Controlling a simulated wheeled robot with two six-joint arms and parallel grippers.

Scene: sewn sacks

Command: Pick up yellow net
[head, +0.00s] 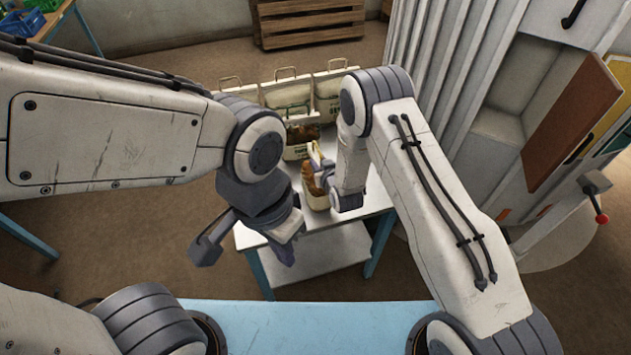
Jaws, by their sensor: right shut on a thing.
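A small yellow patch, which looks like the yellow net (316,154), shows at the fingers of my right gripper (322,172), over the far part of the white table. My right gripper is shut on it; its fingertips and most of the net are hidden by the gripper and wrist. Just below is a pale open sack (317,202) with brown contents, partly covered by the gripper.
Several cream sacks with handles (287,94) stand in a row at the back of the white table (330,240). Another sack with brown contents (297,151) stands before them. A wooden crate (310,22) lies beyond. A grey cabinet (470,110) rises at right.

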